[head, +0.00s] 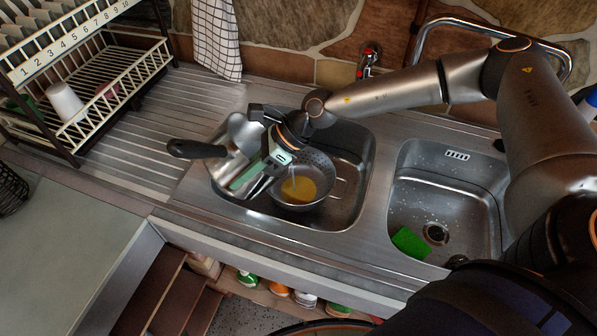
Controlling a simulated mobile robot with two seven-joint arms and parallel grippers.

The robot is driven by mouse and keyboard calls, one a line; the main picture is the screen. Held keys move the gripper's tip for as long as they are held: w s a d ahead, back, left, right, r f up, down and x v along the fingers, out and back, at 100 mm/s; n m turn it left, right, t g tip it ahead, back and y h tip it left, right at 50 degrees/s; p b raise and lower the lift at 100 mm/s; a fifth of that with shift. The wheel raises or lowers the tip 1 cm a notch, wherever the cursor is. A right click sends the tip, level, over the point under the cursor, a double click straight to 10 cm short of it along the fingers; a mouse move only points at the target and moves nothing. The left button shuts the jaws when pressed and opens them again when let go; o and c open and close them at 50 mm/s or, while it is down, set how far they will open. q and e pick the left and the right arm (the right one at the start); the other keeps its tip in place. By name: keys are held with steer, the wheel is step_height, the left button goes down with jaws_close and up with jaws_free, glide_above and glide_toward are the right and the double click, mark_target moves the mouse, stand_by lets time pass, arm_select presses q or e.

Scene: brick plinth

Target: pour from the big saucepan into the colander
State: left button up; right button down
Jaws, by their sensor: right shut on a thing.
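The big saucepan (229,166) is a shiny steel pan with a black handle pointing left. It is tilted over the left sink basin. My right gripper (253,176) is shut on the saucepan at its right side and hides part of it. The colander (322,171) is a grey perforated metal bowl standing in the left basin, just right of the saucepan and gripper. Yellow-orange contents lie in the colander, and a thin pale streak shows above them. The saucepan's inside is mostly hidden. My left gripper is not in view.
The right basin (470,205) holds a green sponge (410,243) near its drain. A dish rack (110,92) with a white cup (65,101) stands on the left drainboard. A checked towel (216,40) hangs behind. The ribbed drainboard (165,110) has free room.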

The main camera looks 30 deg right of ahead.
mark_target(275, 182)
steer(key=shift+s+d+r+t+y, duration=0.1)
steer(key=shift+d+t+y, duration=0.05)
steer(key=shift+d+y, duration=0.35)
steer(key=shift+d+r+t+y, duration=0.15)
steer(key=shift+d+y, duration=0.1)
steer(key=shift+y, duration=0.35)
stand_by(2.4)
steer(key=shift+s+d+f+y, duration=0.15)
steer(key=shift+s+d+y, duration=0.05)
steer(key=shift+d+y, duration=0.85)
stand_by(1.5)
steer(key=shift+s+d+r+t+y, duration=0.2)
steer(key=shift+d+y, duration=0.25)
steer(key=shift+d, duration=0.3)
steer(key=shift+s+d+r+t+y, duration=0.1)
steer(key=shift+d+r+t+y, duration=0.2)
steer(key=shift+d, duration=0.4)
